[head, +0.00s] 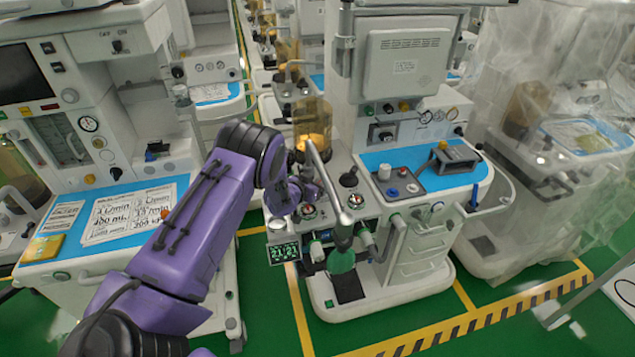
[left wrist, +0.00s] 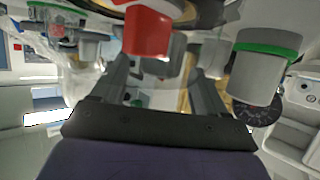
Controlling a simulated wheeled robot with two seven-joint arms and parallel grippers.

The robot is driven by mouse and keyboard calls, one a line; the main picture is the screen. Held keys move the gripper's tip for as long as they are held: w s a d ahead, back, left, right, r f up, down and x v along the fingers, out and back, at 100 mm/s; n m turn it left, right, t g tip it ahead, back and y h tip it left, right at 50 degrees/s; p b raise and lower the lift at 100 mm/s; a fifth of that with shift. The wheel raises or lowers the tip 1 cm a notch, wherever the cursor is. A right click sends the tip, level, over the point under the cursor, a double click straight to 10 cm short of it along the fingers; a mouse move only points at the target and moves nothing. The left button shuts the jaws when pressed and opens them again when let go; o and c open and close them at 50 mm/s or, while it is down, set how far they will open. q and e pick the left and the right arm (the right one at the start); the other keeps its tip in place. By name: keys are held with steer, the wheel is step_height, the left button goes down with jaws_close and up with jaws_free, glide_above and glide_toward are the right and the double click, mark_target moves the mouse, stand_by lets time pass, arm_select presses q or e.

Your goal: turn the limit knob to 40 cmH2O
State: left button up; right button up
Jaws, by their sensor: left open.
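The middle cart's front shelf in the head view carries two small round dials with red and white markings, a left one (head: 308,211) and a right one (head: 356,200). I cannot read a setting on either, nor tell which is the limit knob. My left arm reaches in from the left, its wrist just behind the left dial; its fingertips are hidden there. In the left wrist view my left gripper (left wrist: 162,70) is open, with a finger on each side. A red cylindrical part (left wrist: 148,32) stands close beyond the fingertips, under a dark round rim. I see no clear contact.
A grey port with a green band (left wrist: 258,65) is close right of the fingers. In the head view, a metal post (head: 327,178) rises beside my wrist and a green bag (head: 341,261) hangs below.

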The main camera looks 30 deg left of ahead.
arm_select(q)
steer(key=shift+w, duration=0.1)
steer(key=c, duration=1.1)
steer(key=shift+a, duration=0.1)
steer(key=shift+o, duration=0.2)
steer(key=m+h+b, duration=0.1)
steer(key=h, duration=0.1)
steer(key=m+h+b, duration=0.1)
steer(key=m+h, duration=0.1)
steer(key=shift+a+f+b, duration=0.2)
steer(key=shift+a+b, duration=0.15)
steer(key=m+g+h+b, duration=0.1)
steer(key=m+h+b, duration=0.1)
steer(key=b, duration=0.1)
steer(key=m+g+h+b, duration=0.1)
steer(key=m+h+b, duration=0.1)
steer(key=b, duration=0.1)
steer(key=m+g+h+b, duration=0.1)
steer(key=m+g+b, duration=0.1)
steer(key=b, duration=0.1)
steer(key=shift+w+a+f+m+h, duration=0.15)
steer(key=shift+w+a+m+h, duration=0.15)
steer(key=shift+a+h, duration=0.1)
steer(key=shift+r+m+g+h+b, duration=0.35)
steer(key=shift+m+g+h+b, duration=0.2)
steer(key=shift+b, duration=0.7)
steer(key=shift+r, duration=0.1)
steer(key=o, duration=1.1)
steer(key=shift+c, duration=0.2)
